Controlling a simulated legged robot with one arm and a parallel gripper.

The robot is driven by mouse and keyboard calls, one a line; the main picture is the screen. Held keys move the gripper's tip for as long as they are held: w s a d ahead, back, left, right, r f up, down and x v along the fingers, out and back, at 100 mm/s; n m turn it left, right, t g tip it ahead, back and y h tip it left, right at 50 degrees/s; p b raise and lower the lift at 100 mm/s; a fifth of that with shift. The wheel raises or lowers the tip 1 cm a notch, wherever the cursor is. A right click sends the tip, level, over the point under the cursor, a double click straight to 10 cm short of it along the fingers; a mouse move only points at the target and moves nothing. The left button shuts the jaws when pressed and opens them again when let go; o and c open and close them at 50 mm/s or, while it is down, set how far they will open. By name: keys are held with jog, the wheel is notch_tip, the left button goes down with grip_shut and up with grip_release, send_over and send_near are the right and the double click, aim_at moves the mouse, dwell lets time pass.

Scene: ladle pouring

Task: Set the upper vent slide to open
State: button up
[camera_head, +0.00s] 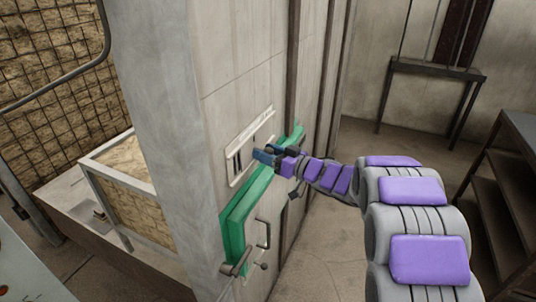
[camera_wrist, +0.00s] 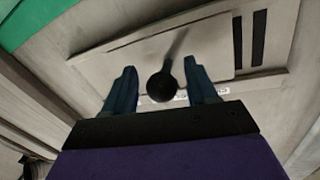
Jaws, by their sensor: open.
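The upper vent (camera_head: 236,163) is a pale framed panel on the wall, with dark vertical slots showing at its left part. In the wrist view the vent's flat slide plate (camera_wrist: 120,66) carries a dark round knob (camera_wrist: 160,86). Two dark slots (camera_wrist: 248,40) show uncovered beside the plate's right end. My gripper (camera_head: 264,155) is at the vent in the head view. In the wrist view my gripper (camera_wrist: 160,92) is open, with one blue finger on each side of the knob. Gaps show between knob and fingers, so it is not gripped.
A green block-like frame (camera_head: 236,222) runs along the wall just below the vent, with metal handles (camera_head: 262,234) under it. A table (camera_head: 435,70) and a dark shelf (camera_head: 510,170) are at the right. Open floor lies between.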

grip_shut()
dwell(0.5)
